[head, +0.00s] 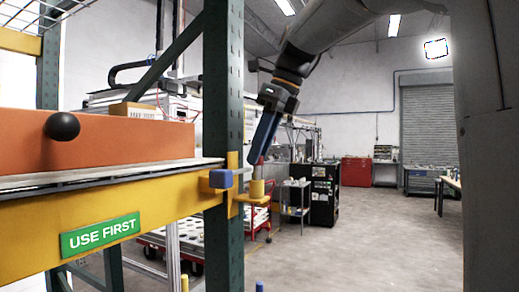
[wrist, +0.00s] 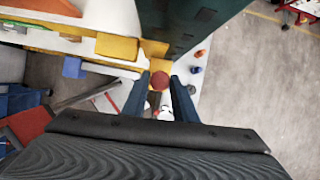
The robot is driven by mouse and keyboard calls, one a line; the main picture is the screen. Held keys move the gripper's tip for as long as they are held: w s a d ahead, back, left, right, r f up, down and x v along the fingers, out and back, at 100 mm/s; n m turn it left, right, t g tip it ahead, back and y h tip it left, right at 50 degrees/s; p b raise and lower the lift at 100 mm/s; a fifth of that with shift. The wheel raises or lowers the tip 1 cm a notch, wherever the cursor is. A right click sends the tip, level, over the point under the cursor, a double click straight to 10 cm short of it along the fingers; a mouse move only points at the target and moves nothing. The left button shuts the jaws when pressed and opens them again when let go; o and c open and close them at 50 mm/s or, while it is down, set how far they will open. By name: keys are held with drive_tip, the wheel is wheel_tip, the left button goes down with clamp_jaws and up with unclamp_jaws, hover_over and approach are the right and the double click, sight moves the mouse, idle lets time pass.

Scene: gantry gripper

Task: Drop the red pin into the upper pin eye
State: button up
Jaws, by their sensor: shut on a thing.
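The red pin (wrist: 160,80) shows in the wrist view as a round red top between the two fingertips. My gripper (wrist: 161,84) is shut on it, with one blue-grey finger on each side. In the head view my gripper (head: 255,160) points down beside the green post, its tips just above a short yellow cylinder (head: 257,188) on the yellow bracket at the beam's end. This looks like the upper pin eye. The pin is hard to make out there. I cannot tell whether its lower end is in the eye.
A green upright post (head: 223,120) stands close left of my gripper. The yellow beam (head: 120,215) carries an orange box (head: 120,140) with a black knob. A blue block (head: 221,179) sits at the beam's end. Open floor (head: 370,240) lies to the right.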

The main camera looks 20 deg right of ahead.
sight(260, 164)
drive_tip(key=shift+f+b, duration=0.85)
drive_tip(key=shift+f, duration=0.85)
drive_tip(key=o, duration=1.1)
drive_tip(key=b+v, duration=0.1)
drive_tip(key=v, duration=0.6)
drive_tip(key=shift+d+r+b, duration=0.2)
drive_tip(key=shift+r+b, duration=0.1)
drive_tip(key=shift+r, duration=0.05)
